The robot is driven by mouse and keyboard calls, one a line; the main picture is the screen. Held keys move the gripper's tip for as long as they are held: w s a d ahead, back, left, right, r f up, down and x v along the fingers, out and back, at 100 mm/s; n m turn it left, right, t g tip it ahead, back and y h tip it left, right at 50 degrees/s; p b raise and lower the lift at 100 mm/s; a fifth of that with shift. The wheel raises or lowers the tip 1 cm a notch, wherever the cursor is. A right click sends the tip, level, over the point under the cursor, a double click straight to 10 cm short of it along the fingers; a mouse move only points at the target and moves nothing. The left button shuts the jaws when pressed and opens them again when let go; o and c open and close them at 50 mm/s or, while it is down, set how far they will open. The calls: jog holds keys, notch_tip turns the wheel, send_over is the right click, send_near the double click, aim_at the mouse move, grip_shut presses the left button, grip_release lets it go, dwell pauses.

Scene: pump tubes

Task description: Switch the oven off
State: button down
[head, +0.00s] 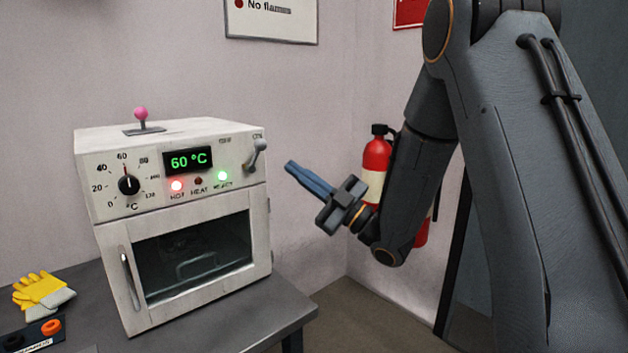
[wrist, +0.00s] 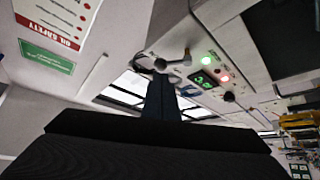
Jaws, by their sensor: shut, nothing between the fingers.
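The white oven (head: 181,215) stands on a dark table. Its green display (head: 188,160) reads 60 °C. A red lamp (head: 177,186) and a green lamp (head: 223,176) are lit; the lamp between them is dark. A grey toggle lever (head: 257,152) at the panel's upper right leans up, its small label hard to read. The lever also shows in the wrist view (wrist: 174,62). A round dial (head: 128,185) sits at the left. My gripper (head: 291,168) is shut and empty, its blue fingers pointing left toward the lever, apart from it in the head view.
A pink-knobbed lever (head: 141,119) stands on the oven's top. Yellow gloves (head: 42,293) and a dark box with an orange knob (head: 50,328) lie at the table's left. A fire extinguisher (head: 376,165) hangs behind my arm.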

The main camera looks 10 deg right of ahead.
aim_at(256, 154)
jog(key=p+x, duration=0.1)
jog(key=x, duration=0.5)
jog(key=shift+a, duration=0.15)
